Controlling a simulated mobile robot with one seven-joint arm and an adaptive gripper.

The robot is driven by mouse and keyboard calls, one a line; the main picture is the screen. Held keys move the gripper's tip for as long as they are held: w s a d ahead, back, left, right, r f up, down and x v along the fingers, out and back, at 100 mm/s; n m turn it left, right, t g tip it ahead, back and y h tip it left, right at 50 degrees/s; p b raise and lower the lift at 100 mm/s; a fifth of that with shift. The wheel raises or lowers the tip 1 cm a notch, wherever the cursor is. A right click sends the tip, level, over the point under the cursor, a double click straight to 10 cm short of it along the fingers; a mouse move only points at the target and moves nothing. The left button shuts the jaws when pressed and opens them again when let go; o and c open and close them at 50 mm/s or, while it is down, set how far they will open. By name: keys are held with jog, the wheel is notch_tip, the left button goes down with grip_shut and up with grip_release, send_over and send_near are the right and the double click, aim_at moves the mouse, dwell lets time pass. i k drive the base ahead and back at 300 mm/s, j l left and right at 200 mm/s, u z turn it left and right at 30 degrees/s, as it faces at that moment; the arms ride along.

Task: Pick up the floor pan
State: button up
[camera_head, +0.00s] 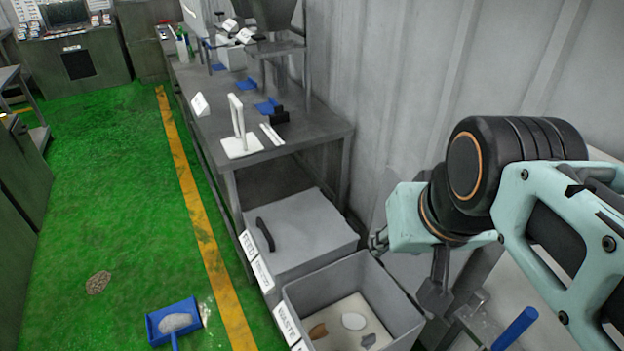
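The floor pan (158,336) is blue and lies on the green floor at the bottom left, with a pale grey-white heap in it. Its handle runs down out of the picture. Some white powder is spilled on the floor at its right edge. My gripper (378,240) shows only in small part at the left end of my teal and black arm, on the right side of the picture. It is well apart from the pan, over the area beside the grey bins. Its fingers are too small and hidden to tell whether they are open.
An open waste bin (405,310) holding several scraps and a lidded grey bin (300,232) stand between my arm and the pan. A grey bench (310,130) with a white stand runs along the wall. A brown pile (98,283) lies on otherwise open floor left of the yellow line.

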aim_at(165, 325)
jog(key=u, duration=1.6)
jog(key=j, duration=0.25)
jog(key=i, duration=0.05)
